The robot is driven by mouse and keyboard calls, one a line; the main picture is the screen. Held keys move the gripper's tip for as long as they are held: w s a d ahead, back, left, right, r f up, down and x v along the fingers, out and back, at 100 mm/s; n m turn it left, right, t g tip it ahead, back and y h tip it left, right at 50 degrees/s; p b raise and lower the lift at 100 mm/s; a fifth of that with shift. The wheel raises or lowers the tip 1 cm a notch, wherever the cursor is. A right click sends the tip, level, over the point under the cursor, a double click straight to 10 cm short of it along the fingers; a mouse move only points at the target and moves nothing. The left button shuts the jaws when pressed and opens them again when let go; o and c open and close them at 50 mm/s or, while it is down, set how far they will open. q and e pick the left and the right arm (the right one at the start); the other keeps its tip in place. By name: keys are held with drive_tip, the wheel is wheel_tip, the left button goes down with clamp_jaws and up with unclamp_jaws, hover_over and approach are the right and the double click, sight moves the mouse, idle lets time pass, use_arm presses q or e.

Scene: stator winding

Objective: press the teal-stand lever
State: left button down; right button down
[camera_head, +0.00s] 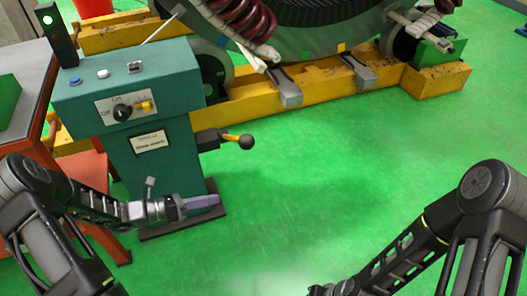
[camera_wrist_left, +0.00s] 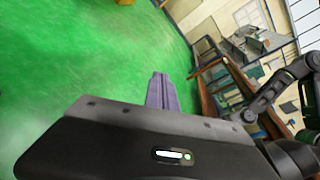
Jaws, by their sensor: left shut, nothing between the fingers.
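The teal stand (camera_head: 160,165) is at the left in the head view. My left gripper (camera_head: 212,200) is shut and empty, in front of the stand's foot, below and apart from the lever. Its purple-grey fingers also show closed together in the left wrist view (camera_wrist_left: 160,92), where the lever is not seen. My right arm comes in at the lower right; its gripper is outside the head view.
The stand's top carries a green-lit dark post (camera_head: 58,38) and buttons; a knob panel (camera_head: 126,107) is on its front. Behind are yellow beams (camera_head: 325,90) and a large round machine (camera_head: 300,25). An orange-red table (camera_head: 88,170) is at the left. Green floor (camera_head: 330,185) is open at right.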

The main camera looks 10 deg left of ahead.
use_arm(q)
wheel_tip(320, 180, up, 6)
drive_tip(key=w+n+t+h, duration=0.1)
drive_tip(key=n+h, duration=0.1)
drive_tip(key=n, duration=0.1)
drive_tip(key=shift+w+t, duration=0.2)
drive_tip(key=shift+t, duration=0.2)
drive_tip(key=shift+d, duration=0.15)
drive_tip(key=w+d+r, duration=0.2)
drive_tip(key=w+d, duration=0.5)
drive_tip(key=w, duration=0.1)
drive_tip(key=shift+w+r+b, duration=0.3)
drive_tip(key=shift+w+r, duration=0.05)
drive_tip(key=shift+r, duration=0.05)
drive_tip(key=shift+d+r, duration=0.1)
drive_tip(key=shift+d, duration=0.05)
